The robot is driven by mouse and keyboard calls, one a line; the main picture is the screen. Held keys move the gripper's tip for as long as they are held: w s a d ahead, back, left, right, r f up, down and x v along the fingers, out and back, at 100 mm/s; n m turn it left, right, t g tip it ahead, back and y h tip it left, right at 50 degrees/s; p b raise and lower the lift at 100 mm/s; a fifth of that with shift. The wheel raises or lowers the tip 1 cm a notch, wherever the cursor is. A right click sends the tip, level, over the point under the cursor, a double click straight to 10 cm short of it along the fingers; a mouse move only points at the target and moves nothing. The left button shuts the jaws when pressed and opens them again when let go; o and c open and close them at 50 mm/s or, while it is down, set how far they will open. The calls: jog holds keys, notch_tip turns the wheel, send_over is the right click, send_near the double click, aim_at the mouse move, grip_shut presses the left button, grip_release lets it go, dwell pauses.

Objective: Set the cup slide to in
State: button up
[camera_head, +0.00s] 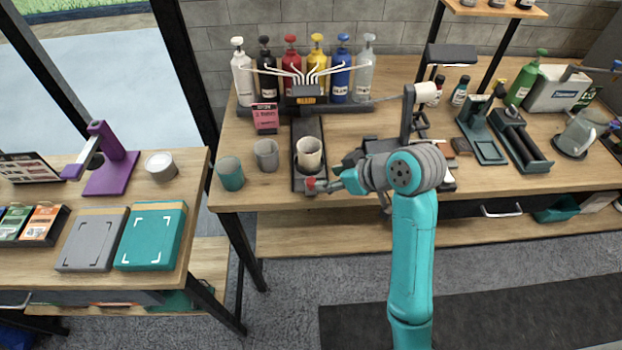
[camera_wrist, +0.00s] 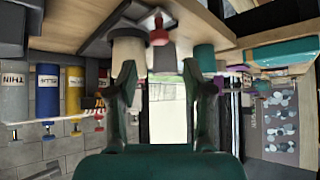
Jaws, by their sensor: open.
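The cup slide (camera_head: 306,128) is a dark track on the workbench, running from under the dispenser toward the front edge. A cream cup (camera_head: 309,158) stands upright on its front part. A red knob (camera_head: 311,183) sits at the slide's front end; it also shows in the wrist view (camera_wrist: 159,31), beyond the fingertips. My gripper (camera_head: 337,183) is just right of the knob in the head view. In the wrist view its two fingers (camera_wrist: 158,72) are spread apart with nothing between them. The cream cup (camera_wrist: 128,52) shows partly behind one finger.
A grey cup (camera_head: 266,155) and a teal cup (camera_head: 230,173) stand left of the slide. A pink sign (camera_head: 265,118) is behind them. Several coloured pump bottles (camera_head: 291,68) line the back, with the dispenser's thin nozzles (camera_head: 304,76) before them. Tools stand on the right.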

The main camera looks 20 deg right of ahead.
aim_at(312, 181)
jog(key=x, duration=0.8)
grip_shut()
